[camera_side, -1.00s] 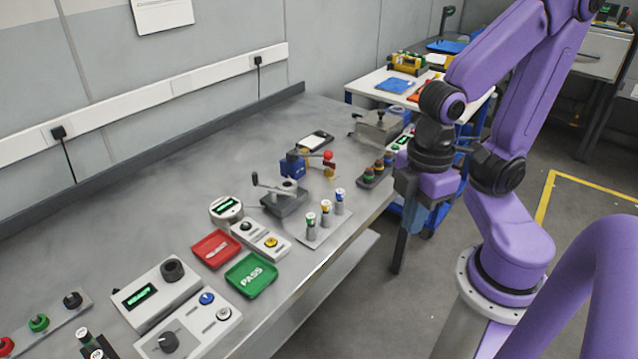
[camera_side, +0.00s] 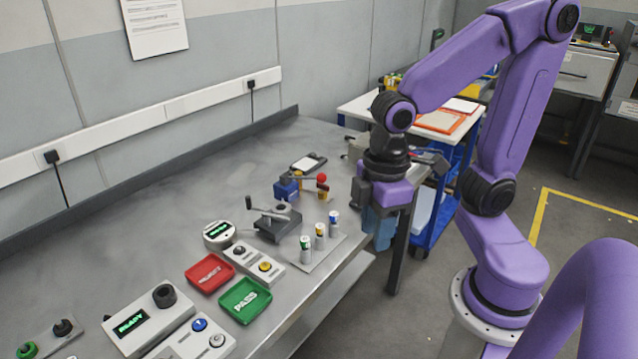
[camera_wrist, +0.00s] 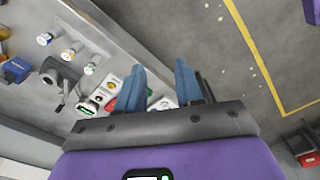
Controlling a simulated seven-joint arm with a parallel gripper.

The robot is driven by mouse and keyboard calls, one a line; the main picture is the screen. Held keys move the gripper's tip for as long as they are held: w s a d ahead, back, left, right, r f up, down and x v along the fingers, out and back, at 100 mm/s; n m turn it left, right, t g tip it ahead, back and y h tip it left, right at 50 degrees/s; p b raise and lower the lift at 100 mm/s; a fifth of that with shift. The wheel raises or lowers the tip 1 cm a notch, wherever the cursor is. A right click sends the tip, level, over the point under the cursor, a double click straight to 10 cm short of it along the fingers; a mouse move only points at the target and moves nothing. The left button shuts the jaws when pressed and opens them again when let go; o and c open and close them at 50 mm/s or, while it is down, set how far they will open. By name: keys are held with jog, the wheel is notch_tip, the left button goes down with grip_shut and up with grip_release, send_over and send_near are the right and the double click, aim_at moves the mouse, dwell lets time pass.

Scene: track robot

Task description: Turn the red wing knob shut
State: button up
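I cannot make out a red wing knob in the current views. The side view shows a panel at the lower left edge with a green knob (camera_side: 27,350) and a black knob (camera_side: 62,327); its further left part is cut off by the frame. My gripper (camera_side: 379,232) hangs pointing down by the bench's front edge, right of the small cylinders. In the wrist view, my gripper's (camera_wrist: 158,78) two blue fingers stand apart with nothing held between them.
The bench (camera_side: 160,190) carries a red tray (camera_side: 209,273), a green tray (camera_side: 244,301), a display box (camera_side: 131,322), a dark crank fixture (camera_side: 277,224) and small cylinders (camera_side: 320,236). A white-topped cart (camera_side: 375,108) stands behind my arm. The back of the bench is clear.

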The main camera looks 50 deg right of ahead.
jog(key=w+d+r+m, duration=0.15)
jog(key=w+m, duration=0.25)
jog(key=w, duration=1)
jog(key=m, duration=0.7)
send_over(323, 187)
notch_tip(323, 187, down, 5)
jog(key=f, duration=1.6)
jog(key=shift+w+d+f, duration=0.25)
jog(key=shift+f, duration=0.1)
grip_shut()
